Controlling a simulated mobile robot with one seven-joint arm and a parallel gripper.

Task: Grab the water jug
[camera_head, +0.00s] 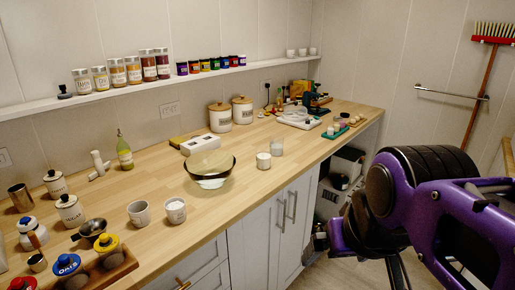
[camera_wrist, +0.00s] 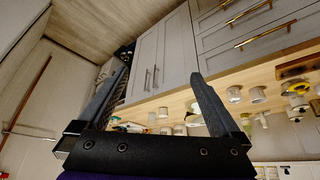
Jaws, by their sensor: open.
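I cannot make out for certain which thing is the water jug. The wrist view looks upside down. In the head view my purple arm is at the right, off the counter.
The wooden counter (camera_head: 245,185) holds a glass bowl (camera_head: 210,168), white canisters (camera_head: 220,117), a green bottle (camera_head: 124,150) and mugs (camera_head: 175,210). A shelf (camera_head: 120,94) with jars runs above. Grey cabinets (camera_head: 270,235) stand below. A red broom (camera_head: 480,75) leans at the right wall.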

